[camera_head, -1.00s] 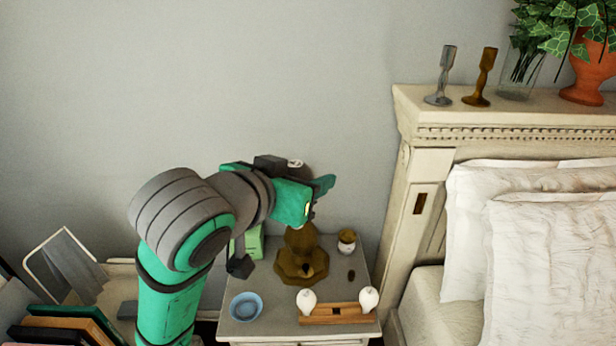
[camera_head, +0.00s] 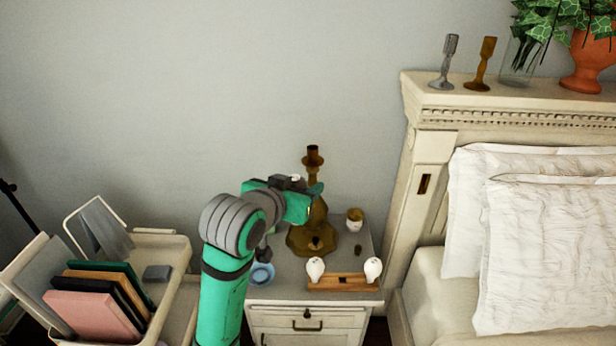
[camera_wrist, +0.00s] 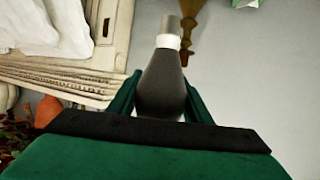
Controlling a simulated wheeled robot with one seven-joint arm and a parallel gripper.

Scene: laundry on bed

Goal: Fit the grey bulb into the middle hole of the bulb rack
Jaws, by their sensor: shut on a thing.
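My gripper (camera_wrist: 160,88) is shut on the grey bulb (camera_wrist: 161,84) in the wrist view. The bulb is dark grey with a white collar and a grey metal cap pointing away from the palm. In the head view my gripper (camera_head: 315,200) is above the nightstand, close to the brown lamp stand; its fingers and the bulb are mostly hidden there. The wooden bulb rack (camera_head: 325,284) lies at the nightstand's front edge, below and right of my gripper. White bulbs stand at its left end (camera_head: 316,269) and right end (camera_head: 373,269); its middle shows no bulb.
The brown lamp stand (camera_head: 312,238) stands behind the rack. A blue bowl (camera_head: 262,273) is left of the rack, and a small cup (camera_head: 355,220) is at the back right. The headboard (camera_head: 420,140) rises to the right. A cart with books (camera_head: 95,312) is at left.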

